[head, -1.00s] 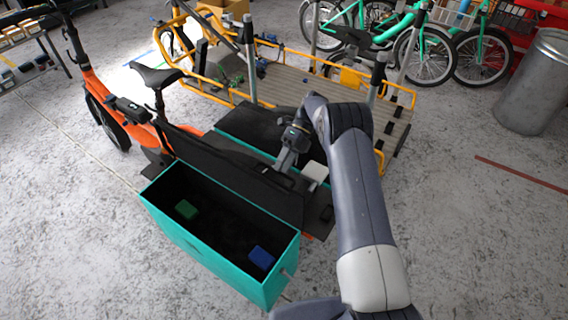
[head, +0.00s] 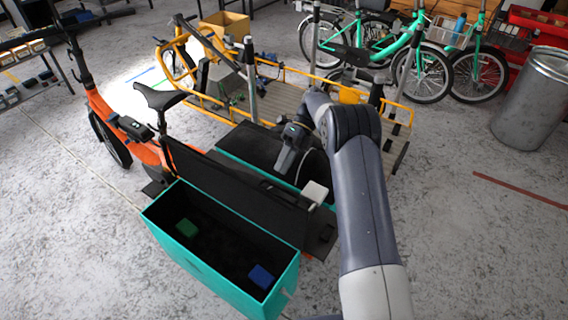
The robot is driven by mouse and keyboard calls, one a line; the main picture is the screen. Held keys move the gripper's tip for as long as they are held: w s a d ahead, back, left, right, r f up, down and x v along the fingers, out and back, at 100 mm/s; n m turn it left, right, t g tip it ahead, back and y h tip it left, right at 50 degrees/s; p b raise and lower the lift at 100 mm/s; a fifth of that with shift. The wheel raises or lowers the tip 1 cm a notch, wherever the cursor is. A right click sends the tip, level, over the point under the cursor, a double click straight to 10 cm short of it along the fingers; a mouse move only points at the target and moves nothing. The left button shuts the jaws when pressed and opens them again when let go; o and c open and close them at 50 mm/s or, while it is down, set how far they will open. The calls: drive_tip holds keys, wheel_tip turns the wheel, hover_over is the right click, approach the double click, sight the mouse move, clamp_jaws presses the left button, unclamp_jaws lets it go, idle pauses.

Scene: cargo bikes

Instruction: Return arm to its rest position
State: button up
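My arm reaches up from the lower right and bends over the cargo bike. My gripper (head: 286,163) hangs at its end, above the dark surface between the teal box's raised lid and the yellow cargo bike. Its fingertips are small and dark, so I cannot tell whether they are open or shut. I see no object clearly held in it. The open teal cargo box (head: 206,262) is at the lower left of the gripper. A green block (head: 187,228) and a blue block (head: 261,276) lie inside it.
The black lid (head: 238,192) stands raised along the box. A white block-like piece (head: 315,192) is close to my arm. An orange bike (head: 100,105) is left, a yellow cargo bike (head: 292,72) behind. A metal bin (head: 532,98) stands right. Floor at right is mostly clear.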

sight(283, 195)
drive_tip(key=shift+f, duration=0.1)
drive_tip(key=shift+f+b, duration=0.6)
drive_tip(key=shift+b, duration=0.1)
wheel_tip(283, 195, down, 9)
drive_tip(key=shift+s+d+r+b, duration=0.1)
drive_tip(key=shift+s+b, duration=0.05)
drive_tip(key=shift+b, duration=0.55)
drive_tip(key=c, duration=0.4)
drive_tip(key=shift+o, duration=0.2)
drive_tip(key=shift+s+d+f, duration=0.1)
drive_tip(key=shift+f, duration=0.2)
drive_tip(key=o, duration=0.4)
drive_tip(key=shift+c, duration=0.2)
drive_tip(key=shift+a+f, duration=0.2)
drive_tip(key=shift+a, duration=0.2)
drive_tip(key=shift+d+r, duration=0.1)
drive_tip(key=shift+r, duration=0.2)
drive_tip(key=shift+w, duration=0.2)
